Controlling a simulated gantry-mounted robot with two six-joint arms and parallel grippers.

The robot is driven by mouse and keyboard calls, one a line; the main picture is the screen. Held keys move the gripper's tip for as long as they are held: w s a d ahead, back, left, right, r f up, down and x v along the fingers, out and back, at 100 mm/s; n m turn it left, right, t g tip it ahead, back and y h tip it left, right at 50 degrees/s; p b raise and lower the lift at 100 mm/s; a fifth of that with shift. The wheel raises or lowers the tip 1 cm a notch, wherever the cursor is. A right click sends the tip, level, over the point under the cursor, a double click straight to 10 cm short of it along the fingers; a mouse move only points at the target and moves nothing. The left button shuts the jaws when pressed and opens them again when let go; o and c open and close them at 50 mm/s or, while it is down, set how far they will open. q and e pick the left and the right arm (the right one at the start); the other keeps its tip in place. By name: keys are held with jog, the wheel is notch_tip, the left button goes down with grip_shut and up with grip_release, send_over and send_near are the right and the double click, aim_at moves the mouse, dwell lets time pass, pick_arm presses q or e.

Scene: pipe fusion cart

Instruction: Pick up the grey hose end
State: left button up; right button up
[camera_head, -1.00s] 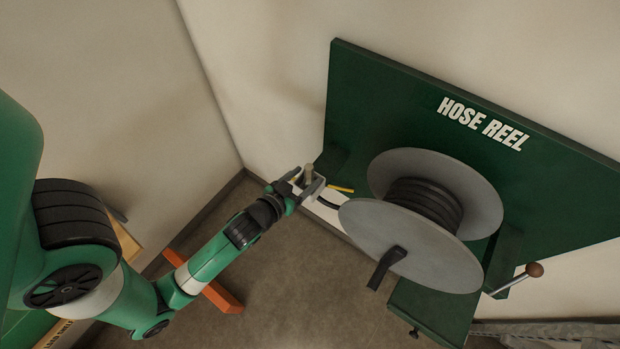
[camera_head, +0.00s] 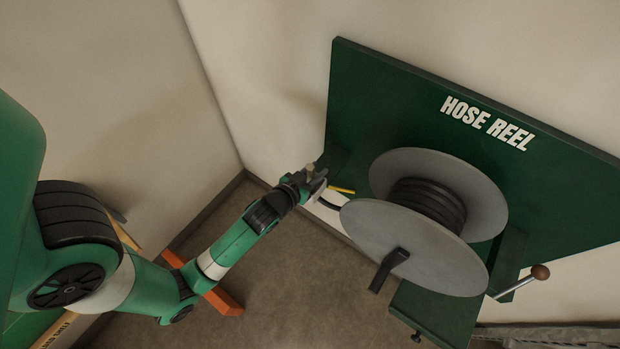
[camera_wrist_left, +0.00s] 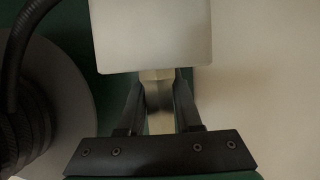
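My left gripper (camera_head: 313,181) is at the lower left edge of the green hose reel board. Its dark fingers (camera_wrist_left: 158,100) close in on both sides of a pale grey-beige fitting, which I take for the grey hose end (camera_wrist_left: 157,88). The fitting's top (camera_head: 310,170) shows just above the fingers in the head view. A light grey plate-like block (camera_wrist_left: 150,35) hides what lies beyond the fingertips. A black hose (camera_head: 328,203) runs between the gripper area and the reel; it also shows in the left wrist view (camera_wrist_left: 28,25). My right gripper is not in view.
The grey hose reel (camera_head: 415,245) with wound black hose stands close right of the gripper. A yellow rod (camera_head: 341,190) sticks out beside the fingers. The green board (camera_head: 400,110) and the cream wall (camera_head: 270,70) are close behind. An orange-red bar (camera_head: 226,302) lies below my arm.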

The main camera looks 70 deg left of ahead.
pick_arm(q)
grip_shut()
notch_tip(320, 180, up, 28)
jog(key=p, duration=2.1)
